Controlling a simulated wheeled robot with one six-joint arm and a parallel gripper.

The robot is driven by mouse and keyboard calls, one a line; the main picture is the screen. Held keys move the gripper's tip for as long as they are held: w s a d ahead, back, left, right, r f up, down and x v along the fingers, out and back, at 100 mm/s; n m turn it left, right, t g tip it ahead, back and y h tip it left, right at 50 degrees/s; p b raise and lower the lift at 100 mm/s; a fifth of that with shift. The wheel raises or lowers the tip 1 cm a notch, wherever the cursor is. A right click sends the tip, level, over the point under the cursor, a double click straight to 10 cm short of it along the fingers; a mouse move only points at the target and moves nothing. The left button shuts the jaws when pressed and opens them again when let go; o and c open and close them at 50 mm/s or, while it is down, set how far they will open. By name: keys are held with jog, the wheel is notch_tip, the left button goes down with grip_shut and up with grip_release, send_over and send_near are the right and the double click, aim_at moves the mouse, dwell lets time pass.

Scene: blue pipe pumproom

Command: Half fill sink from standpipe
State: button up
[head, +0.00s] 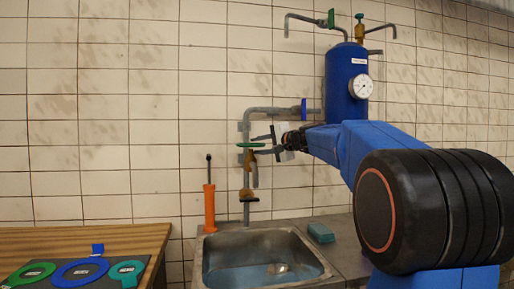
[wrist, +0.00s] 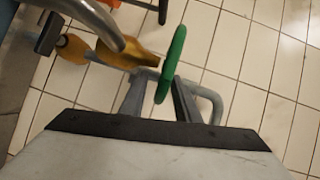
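The standpipe (head: 247,175) rises on the tiled wall behind the sink. It carries a green handwheel (head: 250,145), which shows nearly edge-on in the wrist view (wrist: 170,65), and brass valve parts (wrist: 128,54). My gripper (head: 262,143) reaches the handwheel from the right. Its fingers (wrist: 160,95) stand apart on either side of the wheel's rim, with a gap on the left side; contact on the right side is unclear. The metal sink (head: 220,246) lies below the standpipe. Its floor looks bluish, perhaps with water, but the level cannot be told.
A blue tank (head: 346,85) with a gauge (head: 360,86) stands behind my arm. An orange hand pump (head: 210,208) is left of the sink, and a teal sponge (head: 320,232) lies right of it. The wooden counter (head: 120,238) holds a board with coloured rings (head: 80,270).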

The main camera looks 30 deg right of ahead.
jog(key=shift+w+a, duration=0.1)
jog(key=shift+w, duration=0.4)
grip_shut()
jog(key=shift+f, duration=0.15)
